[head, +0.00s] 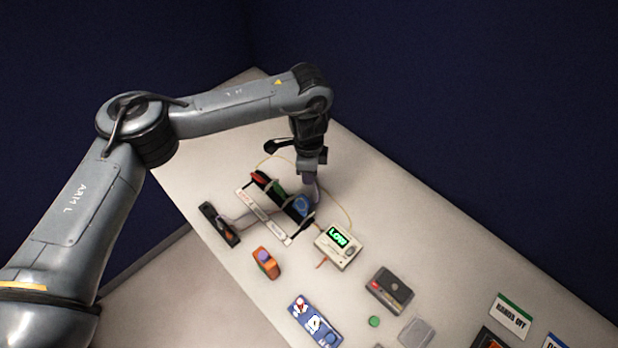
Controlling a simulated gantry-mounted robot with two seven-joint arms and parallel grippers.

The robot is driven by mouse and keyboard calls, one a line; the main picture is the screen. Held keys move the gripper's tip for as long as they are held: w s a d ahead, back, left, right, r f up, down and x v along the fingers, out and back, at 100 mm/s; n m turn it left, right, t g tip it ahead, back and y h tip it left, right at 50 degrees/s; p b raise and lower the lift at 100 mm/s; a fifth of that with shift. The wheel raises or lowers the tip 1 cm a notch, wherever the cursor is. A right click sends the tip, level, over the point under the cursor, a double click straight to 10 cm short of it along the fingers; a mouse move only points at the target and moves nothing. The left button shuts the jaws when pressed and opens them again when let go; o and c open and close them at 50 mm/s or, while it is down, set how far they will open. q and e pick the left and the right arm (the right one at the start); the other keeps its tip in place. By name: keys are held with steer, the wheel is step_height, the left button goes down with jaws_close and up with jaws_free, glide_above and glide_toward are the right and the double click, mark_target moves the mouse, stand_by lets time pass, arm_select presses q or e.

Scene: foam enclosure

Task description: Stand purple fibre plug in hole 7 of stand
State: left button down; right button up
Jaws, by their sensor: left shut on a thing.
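My left gripper (311,172) points down over the far side of the stand and is shut on the purple fibre plug (312,187), which shows as a small purplish piece below the jaws. The plug's lower end is hard to make out, and I cannot tell whether it touches the stand. The stand (265,214) looks like a dark rack with a pale lettered strip along its front. Red, green and blue pieces sit along it. The hole numbers are too small to read, so I cannot pick out hole 7. My right gripper is not in view.
A pale meter (338,248) with a green lit display stands right of the stand, with a thin yellow cable looping behind. A black device (219,224), an orange block (266,263), a blue box (314,321) and a grey box (389,290) lie around. The table's right rear is clear.

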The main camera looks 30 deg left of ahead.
arm_select(q)
steer(key=s+a+f+m+p, duration=0.2)
steer(key=s+a+f, duration=0.2)
steer(key=s+a, duration=0.4)
steer(key=s+a+f+m+p, duration=0.2)
steer(key=s+a+f, duration=0.2)
steer(key=s+a, duration=0.5)
steer(key=a, duration=0.8)
steer(key=shift+f+m, duration=0.15)
steer(key=shift+m, duration=0.15)
steer(key=shift+a+p, duration=0.1)
steer(key=shift+p, duration=0.35)
steer(key=shift+f+b, duration=1.3)
steer(key=shift+f, duration=1.2)
steer(key=shift+f+b, duration=0.8)
steer(key=shift+f, duration=0.45)
steer(key=c, duration=0.9)
jaws_free()
steer(key=shift+c, duration=0.2)
